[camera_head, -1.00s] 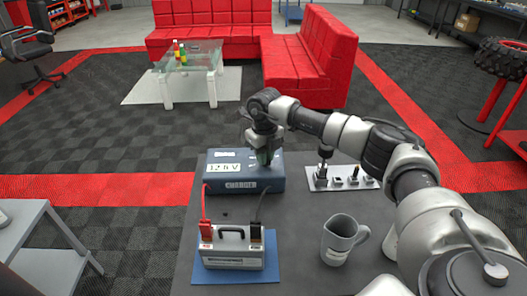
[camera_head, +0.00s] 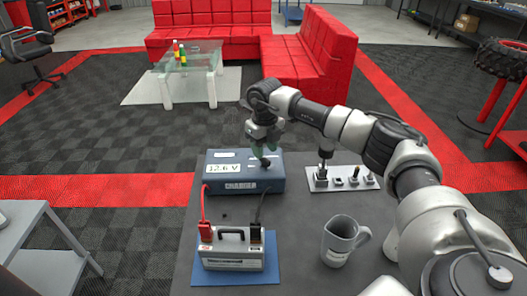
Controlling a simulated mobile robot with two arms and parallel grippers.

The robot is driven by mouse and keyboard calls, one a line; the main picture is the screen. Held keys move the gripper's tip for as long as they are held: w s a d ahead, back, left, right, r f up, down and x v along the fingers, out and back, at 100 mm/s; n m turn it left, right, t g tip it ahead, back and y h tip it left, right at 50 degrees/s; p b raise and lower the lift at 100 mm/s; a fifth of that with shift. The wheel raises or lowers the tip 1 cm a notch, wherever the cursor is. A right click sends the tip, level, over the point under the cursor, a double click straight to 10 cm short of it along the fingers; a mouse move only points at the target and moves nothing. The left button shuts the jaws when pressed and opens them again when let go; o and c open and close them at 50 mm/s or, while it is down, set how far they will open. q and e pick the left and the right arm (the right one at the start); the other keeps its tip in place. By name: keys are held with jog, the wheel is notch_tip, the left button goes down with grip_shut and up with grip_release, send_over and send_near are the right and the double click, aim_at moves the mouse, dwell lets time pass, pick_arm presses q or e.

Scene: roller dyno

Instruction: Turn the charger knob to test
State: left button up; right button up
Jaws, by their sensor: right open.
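The blue charger box (camera_head: 242,184) sits at the back of the dark table, with a "CHARGER" label on its front. Its display (camera_head: 223,169) reads about 12.6 V. A small dark knob (camera_head: 266,162) is on the right part of its top; its pointing direction is too small to tell. My right gripper (camera_head: 264,151), with greenish fingertips, is open just above the knob and seems apart from it. My left gripper is not in view.
A battery (camera_head: 232,250) with red and black clamps stands on a blue mat (camera_head: 272,279) in front of the charger. A grey mug (camera_head: 338,243) is at right. A white panel with switches (camera_head: 343,187) lies right of the charger.

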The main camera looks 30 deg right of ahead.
aim_at(265, 157)
notch_tip(265, 157, up, 8)
jog(key=shift+r, duration=0.2)
jog(key=shift+f, duration=0.1)
dwell(0.5)
